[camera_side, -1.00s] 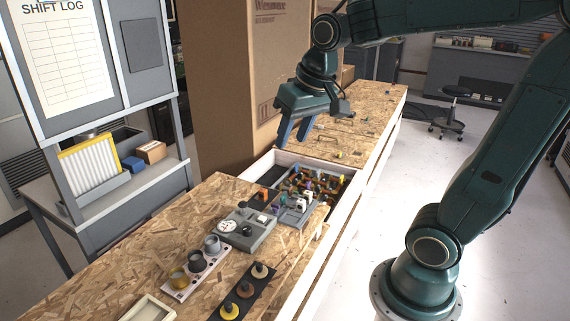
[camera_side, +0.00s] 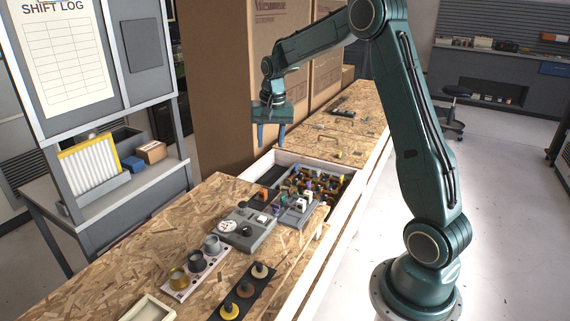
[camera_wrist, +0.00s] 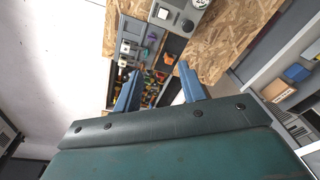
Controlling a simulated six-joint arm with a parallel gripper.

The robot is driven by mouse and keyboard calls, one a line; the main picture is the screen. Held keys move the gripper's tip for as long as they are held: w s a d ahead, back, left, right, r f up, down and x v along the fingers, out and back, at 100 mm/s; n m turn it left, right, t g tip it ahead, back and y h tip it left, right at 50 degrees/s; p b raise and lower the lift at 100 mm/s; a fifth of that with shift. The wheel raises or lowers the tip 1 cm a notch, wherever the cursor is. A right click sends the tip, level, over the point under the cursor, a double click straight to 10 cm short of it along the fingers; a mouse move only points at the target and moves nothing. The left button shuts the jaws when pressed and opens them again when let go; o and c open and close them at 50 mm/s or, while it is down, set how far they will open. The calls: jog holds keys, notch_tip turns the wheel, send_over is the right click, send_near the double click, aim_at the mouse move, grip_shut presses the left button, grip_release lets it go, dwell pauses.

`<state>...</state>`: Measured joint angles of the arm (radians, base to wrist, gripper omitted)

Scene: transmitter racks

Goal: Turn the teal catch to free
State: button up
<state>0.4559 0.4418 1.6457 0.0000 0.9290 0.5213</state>
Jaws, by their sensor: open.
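My gripper (camera_side: 271,136) is open and empty, its two blue fingers pointing down above the far end of the sunken bin. In the wrist view my gripper (camera_wrist: 159,73) reaches toward the bin, clear of the parts in it. A small grey panel (camera_side: 296,213) with coloured pieces sits at the bin's near edge, below and nearer the camera than my fingers.
The white-walled bin (camera_side: 338,167) holds many mixed small parts. A grey box with a white dial (camera_side: 227,226), a plate with several cups (camera_side: 196,268) and a black strip with knobs (camera_side: 246,290) lie on the chipboard bench. A tall cardboard box (camera_side: 222,90) stands close behind my gripper.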

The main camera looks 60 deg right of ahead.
jog(key=w+d+f+m+g, duration=0.1)
jog(key=d+f+m, duration=0.2)
jog(key=d+f, duration=0.7)
notch_tip(320, 180, down, 3)
jog(key=shift+w+d+f+m+y, duration=0.15)
jog(key=shift+w+d+m+y, duration=0.15)
jog(key=shift+w+m, duration=0.1)
jog(key=shift+f, duration=0.1)
jog(key=shift+f, duration=6.75)
grip_shut()
